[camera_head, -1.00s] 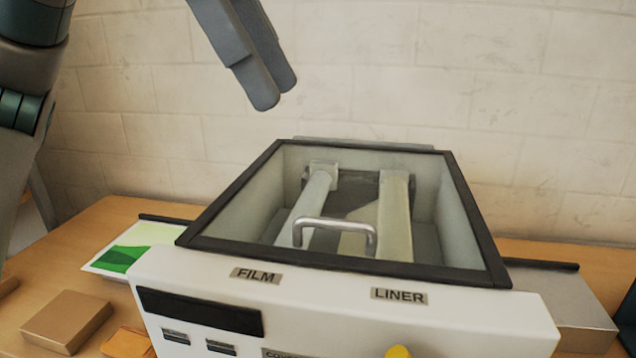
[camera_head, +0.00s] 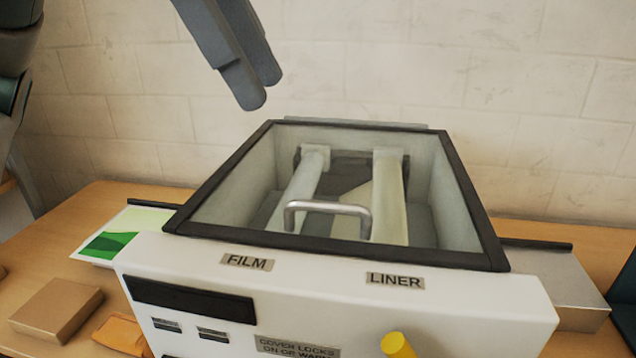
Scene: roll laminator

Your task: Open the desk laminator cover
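The white laminator (camera_head: 330,290) stands on the table, with FILM and LINER labels on its top edge. Its dark-framed clear cover (camera_head: 345,257) lies shut over the well, where pale rollers show through. A metal loop handle (camera_head: 328,208) sits at the cover's front middle. My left gripper (camera_head: 259,92) hangs above and behind the cover's back left corner, apart from it, pointing down. Its two fingers appear side by side from this angle; the gap between them cannot be judged. My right gripper is not in view.
A yellow knob (camera_head: 397,345) juts from the laminator's front. A green and white sheet (camera_head: 122,235) lies at its left. A brown block (camera_head: 56,306) and an orange item (camera_head: 121,335) lie on the table (camera_head: 45,262). A pale brick wall (camera_head: 400,60) stands behind.

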